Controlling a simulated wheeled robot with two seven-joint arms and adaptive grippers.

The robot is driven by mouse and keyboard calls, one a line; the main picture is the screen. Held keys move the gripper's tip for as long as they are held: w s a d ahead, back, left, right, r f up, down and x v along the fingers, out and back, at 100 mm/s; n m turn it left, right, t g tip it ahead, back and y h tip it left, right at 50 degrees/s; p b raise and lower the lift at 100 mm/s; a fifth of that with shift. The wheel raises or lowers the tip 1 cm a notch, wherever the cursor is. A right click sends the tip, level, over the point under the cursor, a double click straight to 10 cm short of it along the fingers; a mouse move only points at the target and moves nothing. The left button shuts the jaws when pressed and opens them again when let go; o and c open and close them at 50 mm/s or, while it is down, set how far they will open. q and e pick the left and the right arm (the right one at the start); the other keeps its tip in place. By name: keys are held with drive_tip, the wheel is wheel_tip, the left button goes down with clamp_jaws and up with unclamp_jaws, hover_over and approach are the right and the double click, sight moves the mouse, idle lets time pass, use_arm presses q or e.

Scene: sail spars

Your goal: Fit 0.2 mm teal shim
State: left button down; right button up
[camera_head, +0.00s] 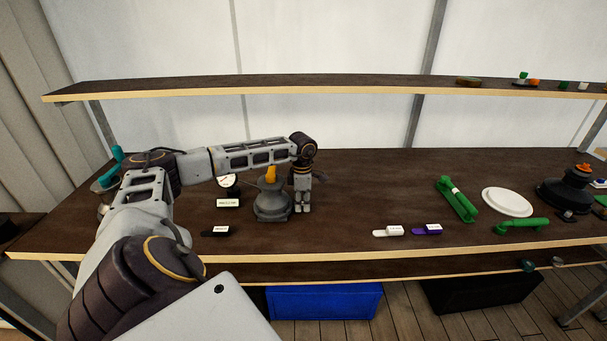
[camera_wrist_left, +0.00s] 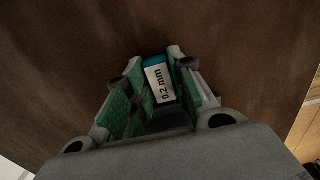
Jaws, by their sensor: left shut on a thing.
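My left gripper (camera_head: 302,209) points down at the bench top, just right of a grey stand with an orange top (camera_head: 271,200). In the left wrist view its green-padded fingers are shut on the teal shim (camera_wrist_left: 155,61), whose white label reads 0.2 mm. The shim's teal end shows beyond the label. I cannot make the shim out in the head view. Other shims lie on the bench: a black one (camera_head: 217,232), a white one (camera_head: 386,232) and a purple one (camera_head: 427,230). My right gripper is not in view.
A dial gauge (camera_head: 226,182) stands left of the grey stand, close under my left arm. Green handled parts (camera_head: 457,200), a white disc (camera_head: 507,202) and a black device (camera_head: 570,192) occupy the right side. A shelf (camera_head: 330,87) spans above. The middle back of the bench is clear.

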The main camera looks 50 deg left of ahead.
use_arm(q)
drive_tip(key=c, duration=1.5)
unclamp_jaws()
drive_tip(key=o, duration=0.4)
drive_tip(key=shift+c, duration=0.2)
drive_tip(key=shift+r, duration=0.2)
wheel_tip(320, 180, up, 12)
drive_tip(key=shift+f, duration=0.2)
drive_tip(key=shift+s+f, duration=0.1)
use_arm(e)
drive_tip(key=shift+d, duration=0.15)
